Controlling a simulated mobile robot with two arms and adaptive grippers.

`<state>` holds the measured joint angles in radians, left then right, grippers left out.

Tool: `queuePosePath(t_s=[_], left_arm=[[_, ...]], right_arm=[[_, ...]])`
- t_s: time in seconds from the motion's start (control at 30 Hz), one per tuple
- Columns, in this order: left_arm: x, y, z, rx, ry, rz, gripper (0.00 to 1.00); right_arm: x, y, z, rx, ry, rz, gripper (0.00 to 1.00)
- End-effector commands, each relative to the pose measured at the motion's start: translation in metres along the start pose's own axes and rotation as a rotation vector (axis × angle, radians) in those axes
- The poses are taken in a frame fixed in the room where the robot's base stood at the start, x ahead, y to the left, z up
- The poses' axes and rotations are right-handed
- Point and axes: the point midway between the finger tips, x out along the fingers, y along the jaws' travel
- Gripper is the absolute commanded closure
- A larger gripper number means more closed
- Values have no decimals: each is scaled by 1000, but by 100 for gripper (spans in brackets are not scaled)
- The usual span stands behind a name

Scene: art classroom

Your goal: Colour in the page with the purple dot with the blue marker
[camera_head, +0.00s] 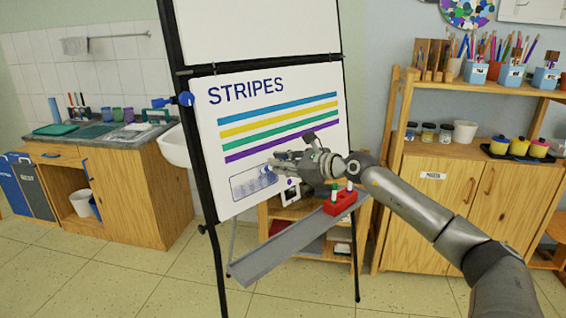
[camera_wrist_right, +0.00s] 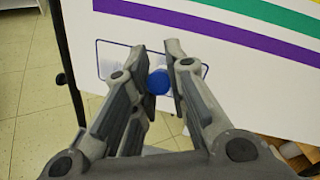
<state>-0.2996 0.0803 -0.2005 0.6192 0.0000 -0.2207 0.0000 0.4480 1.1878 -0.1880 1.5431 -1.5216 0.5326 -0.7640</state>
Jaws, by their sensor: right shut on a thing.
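A large white page (camera_head: 222,140) headed "STRIPES" stands on an easel, with blue, yellow, green and purple stripes. Below them is an outlined box (camera_head: 240,188) with pale bluish-grey patches inside; I cannot make out what they are. I cannot make out a purple dot clearly. My right gripper (camera_head: 268,170) is at the box's upper right, close to the page. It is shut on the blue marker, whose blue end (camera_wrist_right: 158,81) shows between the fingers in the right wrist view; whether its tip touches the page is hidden. My left gripper is not in view.
A red holder (camera_head: 338,205) with markers stands on the easel's grey ledge (camera_head: 275,250), below my right arm. A wooden cabinet (camera_head: 430,205) with pots stands at the right. A sink counter (camera_head: 120,190) is at the left. The floor before the easel is clear.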

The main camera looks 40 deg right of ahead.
Motion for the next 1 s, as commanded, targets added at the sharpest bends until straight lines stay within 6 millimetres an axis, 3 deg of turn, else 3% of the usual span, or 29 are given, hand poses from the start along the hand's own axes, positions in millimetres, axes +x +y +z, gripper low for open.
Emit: queuePosePath(t_s=[0.2,0.63,1.0], left_arm=[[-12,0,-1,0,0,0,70],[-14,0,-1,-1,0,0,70],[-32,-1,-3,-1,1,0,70]], right_arm=[[2,11,6,0,1,3,100],[3,15,7,0,0,2,100],[5,30,14,1,0,3,100]])
